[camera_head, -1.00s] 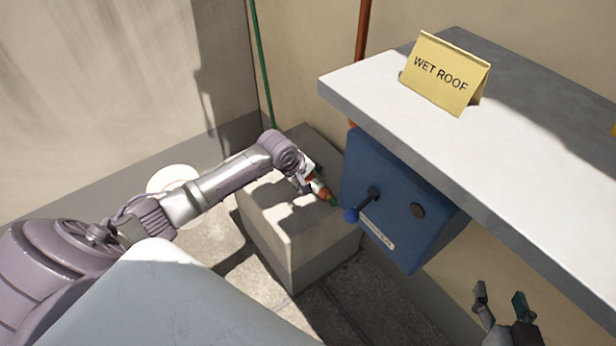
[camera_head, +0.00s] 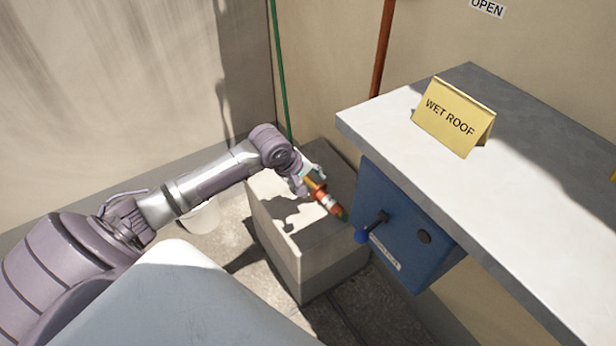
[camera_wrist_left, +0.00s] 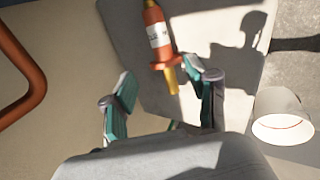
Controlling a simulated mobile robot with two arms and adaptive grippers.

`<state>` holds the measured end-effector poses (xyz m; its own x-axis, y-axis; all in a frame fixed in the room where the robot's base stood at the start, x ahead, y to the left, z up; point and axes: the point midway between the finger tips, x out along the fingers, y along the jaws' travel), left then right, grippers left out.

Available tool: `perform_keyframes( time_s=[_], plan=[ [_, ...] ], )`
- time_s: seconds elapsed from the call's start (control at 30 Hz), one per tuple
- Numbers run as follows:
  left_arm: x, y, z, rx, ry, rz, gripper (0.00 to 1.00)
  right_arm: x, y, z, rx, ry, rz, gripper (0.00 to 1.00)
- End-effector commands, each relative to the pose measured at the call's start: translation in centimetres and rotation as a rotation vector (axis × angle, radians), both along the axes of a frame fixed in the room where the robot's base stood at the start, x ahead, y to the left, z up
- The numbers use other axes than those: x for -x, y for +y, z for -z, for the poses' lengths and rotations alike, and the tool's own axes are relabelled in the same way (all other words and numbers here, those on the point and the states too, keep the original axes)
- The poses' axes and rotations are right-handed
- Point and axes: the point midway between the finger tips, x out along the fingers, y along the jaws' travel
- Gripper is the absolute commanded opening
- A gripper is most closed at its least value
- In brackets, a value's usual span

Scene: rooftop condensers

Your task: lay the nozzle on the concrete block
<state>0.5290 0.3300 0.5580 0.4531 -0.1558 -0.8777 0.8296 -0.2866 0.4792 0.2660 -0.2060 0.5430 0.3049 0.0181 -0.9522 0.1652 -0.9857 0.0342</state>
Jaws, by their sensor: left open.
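The nozzle (camera_head: 326,199) is orange with a white label band and a brass end. It appears to lie on the top of the concrete block (camera_head: 276,228), near the side facing the blue box. My left gripper (camera_head: 310,178) is above the block at the nozzle's near end. In the left wrist view the gripper (camera_wrist_left: 160,77) is open, its teal-padded fingers apart. The nozzle (camera_wrist_left: 158,36) stretches away beyond the fingertips, its brass end between them, closer to the right finger. The block's pale top (camera_wrist_left: 208,30) shows behind it. My right gripper is out of view.
A blue box (camera_head: 398,232) with a lever hangs under a grey shelf (camera_head: 540,170), close to the block's right. A yellow WET ROOF sign (camera_head: 453,117) stands on the shelf. A white bucket (camera_head: 200,217) is left of the block. A red-brown pipe (camera_head: 383,50) runs up the wall.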

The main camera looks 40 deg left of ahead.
Motion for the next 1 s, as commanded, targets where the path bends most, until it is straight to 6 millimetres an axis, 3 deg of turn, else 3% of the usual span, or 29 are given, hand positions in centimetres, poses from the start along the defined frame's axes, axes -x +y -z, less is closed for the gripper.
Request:
perform_keyframes(
  time_s=[0.13, 0.23, 0.4, 0.5, 0.6, 0.73, 0.83, 1.0],
  plan=[
    [1.0, -0.6, -0.4, -0.009, 0.003, 0.032, 0.58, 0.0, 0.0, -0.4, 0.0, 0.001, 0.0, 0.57],
    [3.4, -3.4, 1.2, -0.062, 0.005, 0.176, 0.58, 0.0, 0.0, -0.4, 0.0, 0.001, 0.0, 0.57],
    [11.5, -10.5, 3.9, -0.252, -0.035, 0.627, 0.58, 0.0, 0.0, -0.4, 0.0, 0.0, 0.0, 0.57],
    [16.4, -12.9, 3.8, -0.38, -0.061, 0.868, 0.58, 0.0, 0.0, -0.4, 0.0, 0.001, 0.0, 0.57],
    [20.6, -13.5, 3.0, -0.497, -0.058, 1.049, 0.58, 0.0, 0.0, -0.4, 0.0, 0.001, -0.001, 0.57],
    [24.4, -13.0, 1.8, -0.6, -0.022, 1.2, 0.58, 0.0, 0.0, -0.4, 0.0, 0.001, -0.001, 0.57],
    [25.9, -12.6, 1.3, -0.64, 0.002, 1.261, 0.58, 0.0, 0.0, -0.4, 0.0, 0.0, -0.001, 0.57],
    [26.3, -12.3, 1.0, -0.658, 0.012, 1.287, 0.58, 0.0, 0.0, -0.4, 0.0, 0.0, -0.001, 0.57]
  ],
)
